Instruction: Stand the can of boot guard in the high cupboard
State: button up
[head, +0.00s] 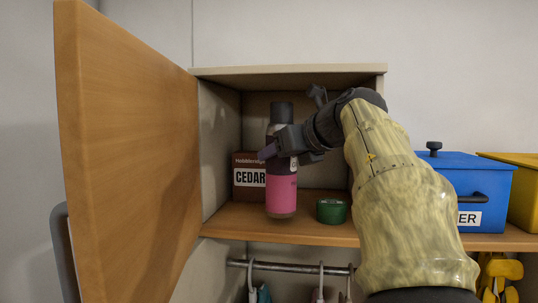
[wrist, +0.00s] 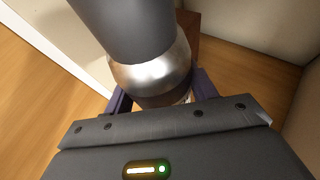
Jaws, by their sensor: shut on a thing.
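The can (head: 281,190), dark with a pink band and a dark cap, is upright at the front of the open cupboard (head: 290,72). My gripper (head: 277,146) is shut around its upper part. In the wrist view the can's cap and silver shoulder (wrist: 155,70) sit between the fingers of my gripper (wrist: 163,95). The label is too small to read. In the head view the can's base overlaps the shelf (head: 240,218); I cannot tell whether it touches it.
The cupboard's wooden door (head: 130,150) stands open at the left. Inside are a brown box marked CEDAR (head: 249,178), behind the can, and a green tin (head: 331,211) right of it. A blue box (head: 470,180) and a yellow box (head: 524,190) stand farther right. A rail (head: 290,267) runs below.

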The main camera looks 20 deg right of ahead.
jog(key=p+x, duration=0.2)
jog(key=x, duration=0.2)
jog(key=shift+w+a+p, duration=0.1)
jog(key=shift+w+p, duration=0.2)
jog(key=shift+w, duration=0.1)
jog(key=o, duration=0.7)
jog(key=shift+w+f, duration=0.1)
jog(key=shift+f, duration=0.1)
jog(key=o, duration=0.4)
jog(key=shift+o, duration=0.4)
jog(key=shift+r, duration=0.1)
jog(key=shift+r, duration=0.1)
jog(key=s+d+r+b, duration=0.2)
jog(key=s+b, duration=0.4)
jog(key=s, duration=1)
jog(key=shift+s+d+b, duration=0.25)
jog(key=shift+d+b, duration=0.05)
jog(key=shift+d, duration=0.3)
